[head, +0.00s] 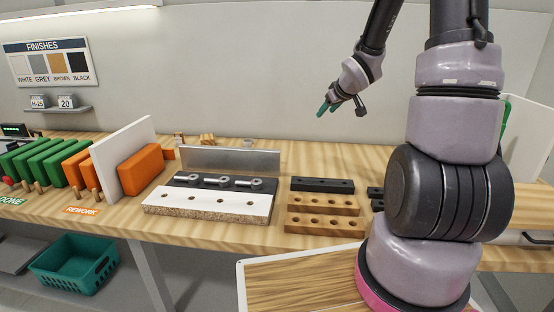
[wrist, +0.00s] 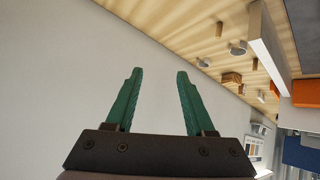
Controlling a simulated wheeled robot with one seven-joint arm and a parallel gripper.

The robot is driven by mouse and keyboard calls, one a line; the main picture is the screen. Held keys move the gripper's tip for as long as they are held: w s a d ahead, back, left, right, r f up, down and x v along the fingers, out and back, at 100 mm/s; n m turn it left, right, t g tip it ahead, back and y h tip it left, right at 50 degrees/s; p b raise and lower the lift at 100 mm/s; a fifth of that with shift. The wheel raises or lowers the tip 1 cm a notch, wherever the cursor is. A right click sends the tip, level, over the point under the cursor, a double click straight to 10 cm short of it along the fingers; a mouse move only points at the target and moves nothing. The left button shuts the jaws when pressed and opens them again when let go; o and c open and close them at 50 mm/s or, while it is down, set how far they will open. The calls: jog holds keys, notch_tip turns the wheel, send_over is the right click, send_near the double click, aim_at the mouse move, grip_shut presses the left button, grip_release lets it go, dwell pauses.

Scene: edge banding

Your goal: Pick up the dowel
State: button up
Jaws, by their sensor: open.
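My gripper (head: 328,107) is open and empty, held high above the back of the bench near the wall. Its two green fingers (wrist: 157,95) stand apart in the wrist view, with only the wall between them. Small wooden pieces that look like dowels stand or lie on the bench; in the wrist view one is near the top (wrist: 219,30) and another lower right (wrist: 241,89). In the head view, a small wooden piece (head: 180,138) shows at the back of the bench. I cannot tell which piece is the dowel. None touches my gripper.
A white drilled board (head: 210,204) lies before a metal fence (head: 230,160) with clamps. Drilled wooden blocks (head: 323,203) and a dark block (head: 322,185) lie right of it. A white panel (head: 122,155) and orange panels (head: 140,170) stand left. A green basket (head: 72,262) sits below.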

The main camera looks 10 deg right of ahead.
jog(key=a+f+n+y, duration=0.1)
jog(key=a+f+y, duration=0.1)
jog(key=f, duration=0.3)
jog(key=w+a+f+n+y, duration=0.1)
jog(key=a+f+y, duration=0.1)
jog(key=f, duration=0.3)
jog(key=w+a+f+n+y, duration=0.1)
jog(key=a+f+y, duration=0.1)
jog(key=f, duration=0.3)
jog(key=shift+f+n+t+y, duration=0.2)
jog(key=shift+n+t+y, duration=0.15)
jog(key=shift+y, duration=0.25)
jog(key=shift+a+f, duration=0.2)
jog(key=shift+w+a+f+n+y, duration=0.1)
jog(key=shift+a+f+n+y, duration=0.1)
jog(key=shift+a+n+y, duration=0.15)
jog(key=x, duration=0.4)
jog(key=shift+w+a+f, duration=0.1)
jog(key=shift+w+a, duration=0.05)
jog(key=shift+w, duration=0.05)
jog(key=x, duration=0.5)
jog(key=shift+w+a, duration=0.15)
jog(key=shift+a, duration=0.2)
jog(key=shift+c, duration=0.3)
grip_shut()
